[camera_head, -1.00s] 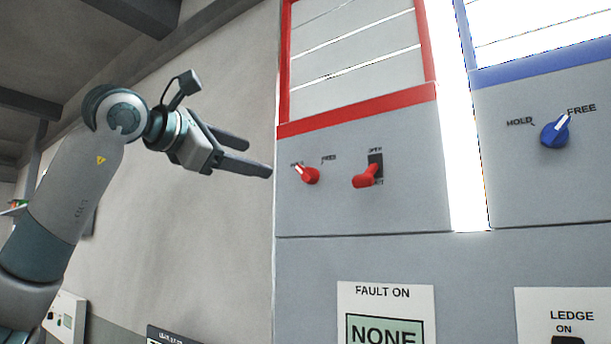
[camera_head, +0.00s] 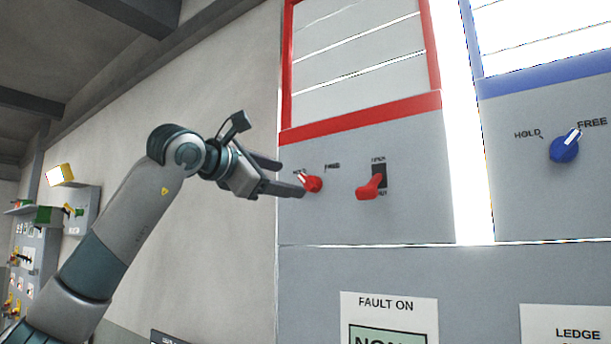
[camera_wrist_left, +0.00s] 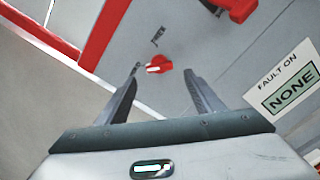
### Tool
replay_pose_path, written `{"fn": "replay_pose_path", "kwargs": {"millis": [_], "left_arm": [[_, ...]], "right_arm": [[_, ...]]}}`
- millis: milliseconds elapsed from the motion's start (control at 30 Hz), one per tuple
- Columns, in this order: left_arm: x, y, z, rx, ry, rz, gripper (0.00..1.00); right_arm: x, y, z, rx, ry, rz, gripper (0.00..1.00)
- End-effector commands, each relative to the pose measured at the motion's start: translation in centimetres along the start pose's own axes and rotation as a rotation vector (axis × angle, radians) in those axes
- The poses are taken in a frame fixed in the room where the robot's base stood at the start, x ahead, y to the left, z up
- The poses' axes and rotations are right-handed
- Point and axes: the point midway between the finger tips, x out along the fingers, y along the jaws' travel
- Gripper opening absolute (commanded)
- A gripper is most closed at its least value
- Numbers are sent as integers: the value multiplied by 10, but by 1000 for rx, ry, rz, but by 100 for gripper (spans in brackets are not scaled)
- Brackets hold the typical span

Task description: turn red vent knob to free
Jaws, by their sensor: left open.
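The red vent knob (camera_head: 312,184) is on the grey panel under the red-framed vent, with its white pointer toward the HOLD side, up and left; the FREE mark is to its upper right. My left gripper (camera_head: 291,177) is open at the left of the knob in the head view, its fingertips close to it. In the left wrist view the knob (camera_wrist_left: 158,65) lies ahead, between and beyond the two open fingers (camera_wrist_left: 158,95). I cannot tell whether a finger touches it. My right gripper is not in view.
A red lever switch (camera_head: 371,184) is just right of the knob. A blue knob (camera_head: 564,149) pointing to FREE is farther right. A FAULT ON sign (camera_head: 388,305) is below. Left of the panel is bare wall, with other boards farther left.

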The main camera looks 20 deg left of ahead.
Motion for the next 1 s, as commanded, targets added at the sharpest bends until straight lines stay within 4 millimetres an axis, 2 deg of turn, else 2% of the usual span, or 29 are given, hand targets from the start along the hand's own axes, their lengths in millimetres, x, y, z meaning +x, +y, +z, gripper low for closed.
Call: {"fn": "replay_pose_path", "kwargs": {"millis": [33,300,500,933,967,1000], "left_arm": [[10,2,4,-1,0,-2,61],[56,2,2,-1,1,-3,61],[77,2,2,0,0,0,61],[84,0,0,0,-1,0,61],[84,0,0,0,-1,0,56],[84,0,0,0,-1,0,47]], "right_arm": [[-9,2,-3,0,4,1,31],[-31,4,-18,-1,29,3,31],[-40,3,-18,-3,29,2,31],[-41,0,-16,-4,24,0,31],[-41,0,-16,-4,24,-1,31],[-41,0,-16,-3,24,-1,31]]}}
